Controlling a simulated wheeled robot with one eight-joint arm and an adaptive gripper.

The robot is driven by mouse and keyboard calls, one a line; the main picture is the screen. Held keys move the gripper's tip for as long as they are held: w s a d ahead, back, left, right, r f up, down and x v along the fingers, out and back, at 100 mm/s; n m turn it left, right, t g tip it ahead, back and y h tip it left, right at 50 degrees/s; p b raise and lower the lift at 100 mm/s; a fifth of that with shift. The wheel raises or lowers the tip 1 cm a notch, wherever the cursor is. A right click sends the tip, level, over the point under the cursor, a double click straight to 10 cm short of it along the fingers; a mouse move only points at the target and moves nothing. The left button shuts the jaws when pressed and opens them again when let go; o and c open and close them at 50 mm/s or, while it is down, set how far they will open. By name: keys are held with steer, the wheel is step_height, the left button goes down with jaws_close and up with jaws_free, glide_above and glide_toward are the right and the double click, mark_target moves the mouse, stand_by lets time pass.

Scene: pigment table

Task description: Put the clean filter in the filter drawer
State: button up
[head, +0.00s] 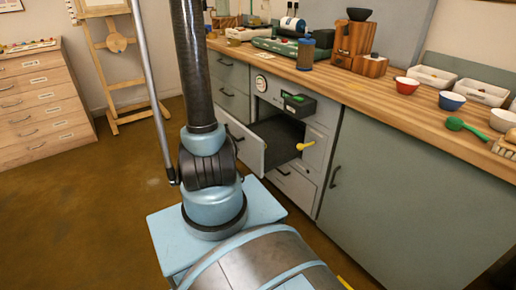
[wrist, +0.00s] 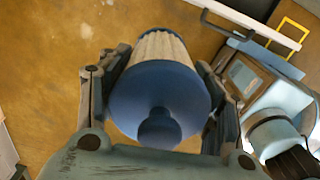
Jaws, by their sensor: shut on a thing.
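My gripper (wrist: 158,100) is shut on the clean filter (wrist: 160,85), holding it between its two fingers. The filter has a pale pleated body and a blue end cap with a round knob facing the wrist camera. In the head view my arm rises out of the top of the picture, so gripper and held filter are not seen there. The filter drawer (head: 246,148) stands pulled out of the cabinet, with a pale front and dark inside. Its floor is mostly in shadow. A pale panel with a dark handle (wrist: 227,28) shows at the wrist view's upper right.
A yellow lever (head: 306,146) sticks out at the drawer opening's right. A brownish filter with blue ends (head: 305,54) stands on the crowded wooden counter (head: 385,98).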

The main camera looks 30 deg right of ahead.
steer(key=s+d+f+m, duration=0.3)
steer(key=s+d+f, duration=0.5)
steer(key=d+f, duration=0.4)
steer(key=s+d+f+m, duration=0.3)
steer(key=s+d+f, duration=0.4)
steer(key=d+f, duration=0.55)
steer(key=shift+m, duration=0.3)
steer(key=shift+s+a+f, duration=0.1)
steer(key=shift+a+f, duration=0.05)
steer(key=shift+f, duration=2.45)
steer(key=shift+s+a+f, duration=0.1)
steer(key=shift+f, duration=2.5)
steer(key=o, duration=1.2)
steer(key=shift+f, duration=0.1)
